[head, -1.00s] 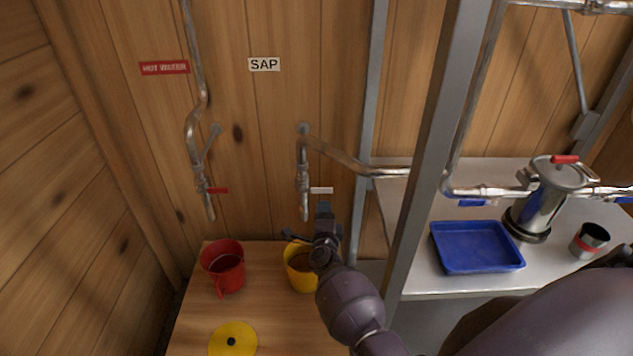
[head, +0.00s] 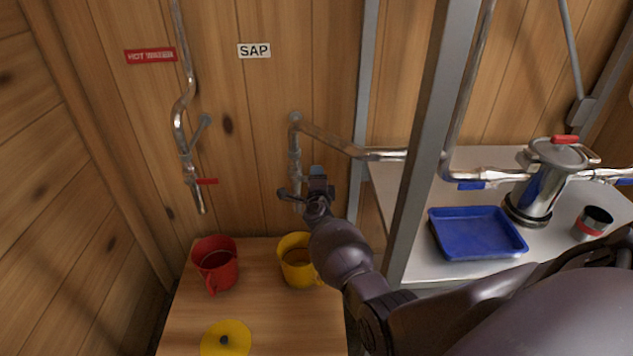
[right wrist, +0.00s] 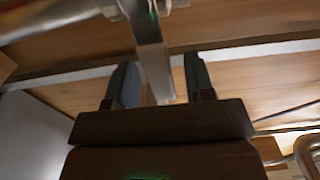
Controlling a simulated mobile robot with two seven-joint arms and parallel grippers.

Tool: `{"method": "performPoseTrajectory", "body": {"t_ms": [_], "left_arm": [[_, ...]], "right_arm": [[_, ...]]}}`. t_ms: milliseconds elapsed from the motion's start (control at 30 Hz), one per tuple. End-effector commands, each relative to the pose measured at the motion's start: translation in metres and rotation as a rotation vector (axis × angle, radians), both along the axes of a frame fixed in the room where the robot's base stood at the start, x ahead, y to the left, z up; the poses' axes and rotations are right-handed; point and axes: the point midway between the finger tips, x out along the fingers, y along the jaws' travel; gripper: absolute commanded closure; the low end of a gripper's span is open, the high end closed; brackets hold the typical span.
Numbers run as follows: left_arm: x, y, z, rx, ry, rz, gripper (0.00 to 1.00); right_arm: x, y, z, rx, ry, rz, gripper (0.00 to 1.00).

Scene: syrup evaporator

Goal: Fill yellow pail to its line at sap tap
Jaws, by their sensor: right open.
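The yellow pail (head: 291,272) stands on the wooden bench below the sap tap (head: 295,155), which is under the SAP sign (head: 254,50). Its inside shows partly; I cannot make out a line or a liquid level. My right gripper (head: 304,188) is at the tap's height, in front of its lower part, and hides the tap's pale handle in the head view. In the right wrist view my gripper (right wrist: 158,75) is open, with the pale flat handle (right wrist: 152,58) between its fingers. My left gripper is not in view.
A red pail (head: 213,267) stands left of the yellow one, below the hot water tap (head: 193,180). A yellow disc-shaped lid (head: 225,340) lies on the bench (head: 285,325). A grey post (head: 425,150) stands before the shelf with a blue tray (head: 478,233) and a metal canister (head: 535,195).

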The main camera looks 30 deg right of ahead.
Motion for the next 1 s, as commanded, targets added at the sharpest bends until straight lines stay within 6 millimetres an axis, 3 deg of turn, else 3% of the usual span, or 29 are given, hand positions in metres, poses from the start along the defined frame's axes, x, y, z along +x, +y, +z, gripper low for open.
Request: {"method": "performPoseTrajectory", "body": {"t_ms": [200, 533, 1000], "left_arm": [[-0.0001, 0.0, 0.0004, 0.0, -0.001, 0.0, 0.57], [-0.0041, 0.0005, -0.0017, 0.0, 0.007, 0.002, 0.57], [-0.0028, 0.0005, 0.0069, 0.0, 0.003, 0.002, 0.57]], "right_arm": [[0.0003, -0.0002, 0.0007, 0.0, 0.0, 0.0, 0.51], [0.0001, -0.0001, 0.0005, -0.001, 0.001, 0.0, 1.0], [0.001, 0.0003, 0.0061, -0.05, 0.031, 0.0, 1.0]]}}
